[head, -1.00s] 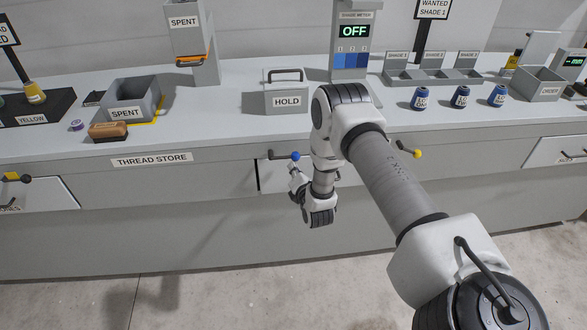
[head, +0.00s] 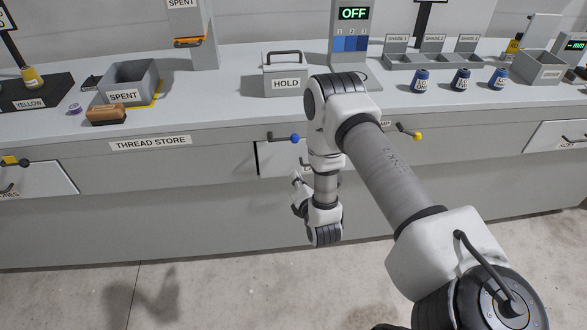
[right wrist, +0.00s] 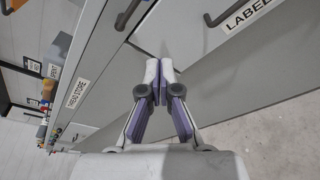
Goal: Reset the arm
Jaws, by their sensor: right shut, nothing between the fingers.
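My right arm comes in from the lower right of the head view and bends down in front of the bench. My right gripper (head: 299,188) is small and partly hidden there, in front of the drawer fronts below the bench top. In the right wrist view my right gripper (right wrist: 165,75) shows clearly, with its two purple-padded fingers together at the tips and nothing between them. The gripper is near the drawer front with the LABEL sign (right wrist: 247,14), and I cannot tell the exact gap. My left gripper is not in view.

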